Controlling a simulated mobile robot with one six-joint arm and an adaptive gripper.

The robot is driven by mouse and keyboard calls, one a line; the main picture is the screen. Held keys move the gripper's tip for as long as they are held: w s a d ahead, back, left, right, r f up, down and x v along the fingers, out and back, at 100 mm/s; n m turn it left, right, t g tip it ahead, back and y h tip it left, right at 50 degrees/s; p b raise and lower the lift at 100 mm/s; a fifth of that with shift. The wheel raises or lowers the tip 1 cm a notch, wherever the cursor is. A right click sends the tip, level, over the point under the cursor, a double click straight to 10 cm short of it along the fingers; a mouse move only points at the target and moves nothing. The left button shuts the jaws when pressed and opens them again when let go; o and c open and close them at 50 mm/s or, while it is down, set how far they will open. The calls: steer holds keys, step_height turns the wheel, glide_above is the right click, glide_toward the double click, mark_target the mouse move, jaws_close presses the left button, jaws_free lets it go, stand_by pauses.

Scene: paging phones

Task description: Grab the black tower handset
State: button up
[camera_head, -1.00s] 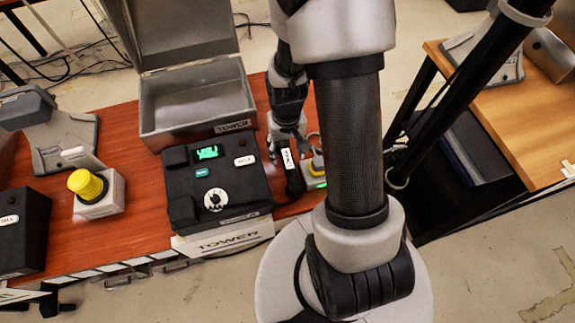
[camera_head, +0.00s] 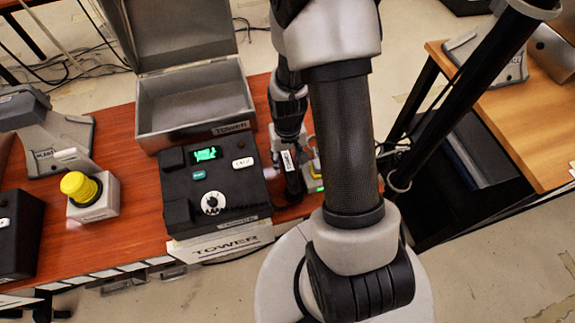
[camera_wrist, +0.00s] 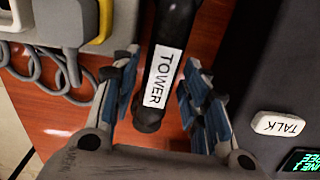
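The black tower handset (camera_wrist: 168,62) lies on the red-brown table, with a white TOWER label along it. In the head view it lies just right of the black tower phone base (camera_head: 214,187) and is partly hidden under my gripper (camera_head: 291,152). In the wrist view my gripper (camera_wrist: 160,92) is open, with one blue-padded finger on each side of the handset. Gaps show between the fingers and the handset, and its near end lies between them. The phone base is at the right edge of the wrist view, with a white TALK button (camera_wrist: 278,124).
A grey plug and coiled cord (camera_wrist: 60,80) lie close left of the handset in the wrist view. An open grey metal box (camera_head: 195,105) stands behind the phone base. A yellow button on a white block (camera_head: 90,195) and another grey handset stand (camera_head: 50,140) are left.

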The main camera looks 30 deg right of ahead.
jaws_close()
stand_by(0.4)
